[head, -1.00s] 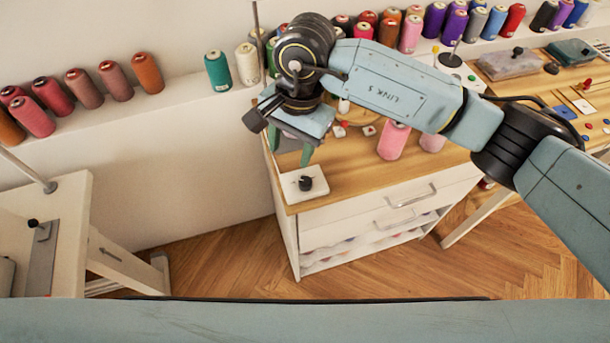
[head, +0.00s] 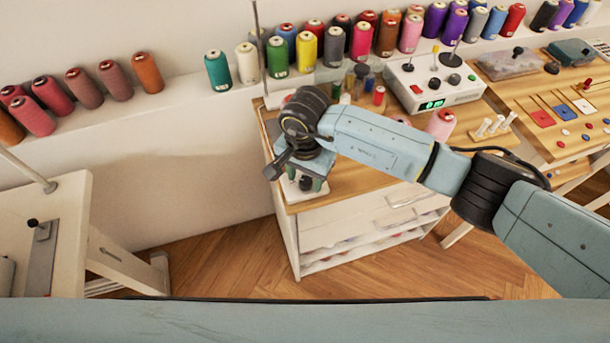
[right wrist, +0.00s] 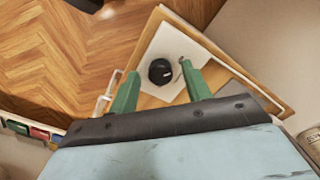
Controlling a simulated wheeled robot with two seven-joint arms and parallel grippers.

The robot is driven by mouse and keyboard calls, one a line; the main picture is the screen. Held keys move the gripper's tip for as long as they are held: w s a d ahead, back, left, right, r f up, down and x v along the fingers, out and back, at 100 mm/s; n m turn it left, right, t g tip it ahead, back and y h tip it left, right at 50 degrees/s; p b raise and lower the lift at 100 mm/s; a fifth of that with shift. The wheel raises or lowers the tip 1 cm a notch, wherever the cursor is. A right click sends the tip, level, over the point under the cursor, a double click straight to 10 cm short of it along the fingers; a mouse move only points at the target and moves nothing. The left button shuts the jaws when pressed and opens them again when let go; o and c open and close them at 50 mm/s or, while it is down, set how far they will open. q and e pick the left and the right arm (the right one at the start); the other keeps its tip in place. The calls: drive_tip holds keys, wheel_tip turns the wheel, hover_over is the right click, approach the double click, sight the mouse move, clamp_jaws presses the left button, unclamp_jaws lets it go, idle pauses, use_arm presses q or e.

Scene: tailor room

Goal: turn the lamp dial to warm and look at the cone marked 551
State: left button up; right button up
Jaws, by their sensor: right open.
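The dial is a black knob (head: 306,184) on a white square plate (head: 290,193) at the front left corner of the wooden cabinet top. My right gripper (head: 306,188) is over it, pointing down, with its green fingers open. In the right wrist view the black knob (right wrist: 160,71) shows between and a little beyond the two fingertips (right wrist: 158,80); I cannot tell whether they touch it. A pink thread cone (head: 441,124) stands on the cabinet, partly behind my arm. I cannot read 551 on any cone. My left gripper is not in view.
Many coloured cones, such as a teal one (head: 218,70), line the wall shelf. A white box with a green display (head: 432,92) stands at the cabinet's back right. A wooden peg stand (head: 492,130) is beside it. A white table (head: 60,230) is at the left.

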drive_tip(key=shift+f, duration=0.2)
drive_tip(key=shift+c, duration=0.2)
drive_tip(key=c, duration=1)
drive_tip(key=shift+o, duration=0.2)
